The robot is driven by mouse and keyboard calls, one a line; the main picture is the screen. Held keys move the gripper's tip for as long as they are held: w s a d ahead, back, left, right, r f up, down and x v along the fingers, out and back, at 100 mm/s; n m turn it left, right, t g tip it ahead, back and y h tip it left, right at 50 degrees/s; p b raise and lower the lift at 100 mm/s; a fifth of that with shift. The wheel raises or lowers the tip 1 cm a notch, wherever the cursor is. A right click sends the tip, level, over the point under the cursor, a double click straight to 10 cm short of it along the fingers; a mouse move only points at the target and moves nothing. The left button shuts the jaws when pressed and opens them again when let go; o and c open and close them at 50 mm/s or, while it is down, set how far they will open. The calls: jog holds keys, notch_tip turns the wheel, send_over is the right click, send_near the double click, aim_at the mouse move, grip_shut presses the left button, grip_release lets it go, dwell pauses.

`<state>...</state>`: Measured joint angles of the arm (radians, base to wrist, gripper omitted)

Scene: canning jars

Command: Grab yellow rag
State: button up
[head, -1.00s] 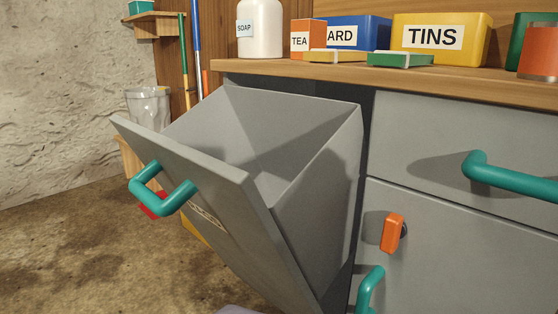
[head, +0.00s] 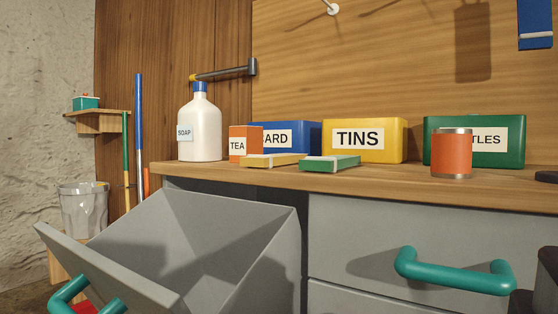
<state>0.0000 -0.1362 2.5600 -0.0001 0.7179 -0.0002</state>
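No thing that is clearly a yellow rag shows. A flat yellow piece with a pale edge (head: 273,160) lies on the wooden counter (head: 235,175), in front of the orange TEA box (head: 238,146) and a blue box. I cannot tell whether it is cloth. A similar green piece (head: 330,163) lies just to its right. My gripper's fingers are not in view. A dark shape stands at the lower right edge, too cut off to identify.
A tilted-out grey bin (head: 190,245) hangs open below the counter. A white soap bottle (head: 200,128), yellow TINS box (head: 363,140), green box (head: 475,141) and orange can (head: 452,153) stand on the counter. A teal drawer handle (head: 455,275) juts out.

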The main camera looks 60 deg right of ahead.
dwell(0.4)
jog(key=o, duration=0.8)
